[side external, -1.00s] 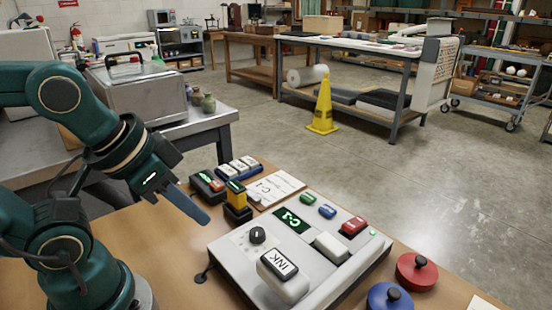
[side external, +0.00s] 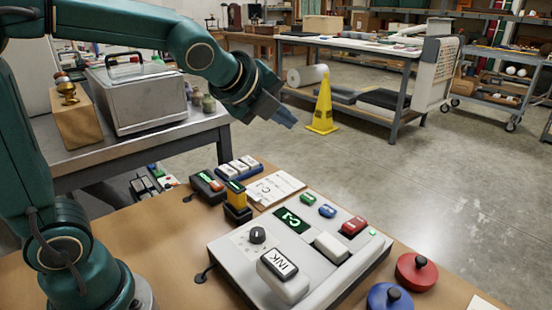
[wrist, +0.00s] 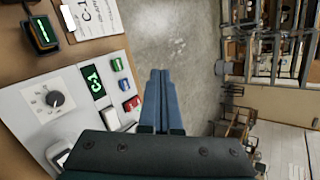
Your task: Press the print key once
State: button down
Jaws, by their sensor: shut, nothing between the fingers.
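A pale grey console (side external: 225,258) sits on the wooden table. It carries a green key (side external: 308,199), a blue key (side external: 327,211), a red key (side external: 354,227), a white key (side external: 330,247), a dark knob (side external: 257,235) and a display reading C-1 (side external: 292,219). No print label is readable on the keys. My gripper (side external: 287,117) is shut and empty, high above and beyond the console, touching nothing. In the wrist view, my gripper (wrist: 160,72) points past the console's key side toward the floor; the red key (wrist: 132,104) shows just left of the fingers.
A block marked INK (side external: 284,274) sits on the console's near part. A card (side external: 275,189) and small devices with green displays (side external: 207,186) lie behind it. Red (side external: 416,272) and blue (side external: 389,298) round knobbed objects stand right. A yellow cone (side external: 323,105) stands on the floor.

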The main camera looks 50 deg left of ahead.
jog(key=w+f+m, duration=0.4)
jog(key=w, duration=0.2)
jog(key=g, duration=0.1)
send_over(306, 200)
notch_tip(306, 200, down, 4)
jog(key=shift+w+r, duration=0.1)
jog(key=shift+f, duration=4.4)
jog(key=shift+f, duration=0.45)
